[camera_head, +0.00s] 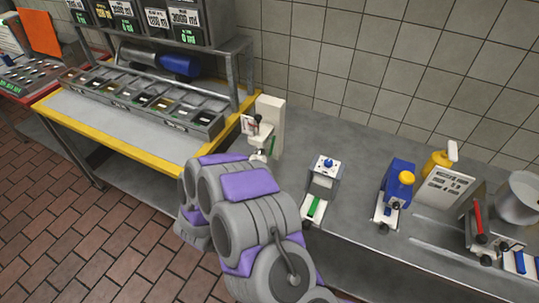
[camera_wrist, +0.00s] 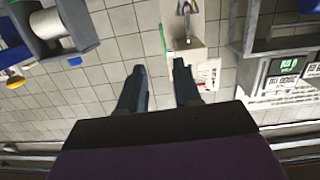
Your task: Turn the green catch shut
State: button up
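A tall white device (camera_head: 270,115) stands against the wall at the end of the grey counter, with a thin green piece (camera_head: 272,146) on its right side. In the wrist view the white device (camera_wrist: 197,45) is at the top, with a narrow green strip (camera_wrist: 162,38) beside it. A second green bar (camera_head: 314,208) lies on a low white unit farther right. I cannot tell which green part is the catch, or whether it is shut. My gripper (camera_wrist: 156,68) is open and empty, apart from the green strip. In the head view my arm largely hides its fingers.
A yellow-edged table (camera_head: 120,147) with a row of bins (camera_head: 140,97) stands at the left. A blue device with a yellow knob (camera_head: 396,185), a yellow bottle (camera_head: 437,163) and a metal pot (camera_head: 518,198) stand along the counter (camera_head: 345,135) at the right. The tiled wall closes off the back.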

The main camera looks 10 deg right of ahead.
aim_at(272, 149)
jog(key=shift+t+h, duration=0.3)
jog(key=shift+t, duration=0.4)
jog(key=b+x, duration=0.1)
jog(key=x, duration=0.4)
jog(key=f+b+x, duration=0.1)
jog(key=x, duration=0.5)
jog(key=f+b+x, duration=0.1)
jog(key=x, duration=0.5)
jog(key=shift+w+b, duration=0.15)
jog(key=shift+b, duration=0.25)
grip_shut()
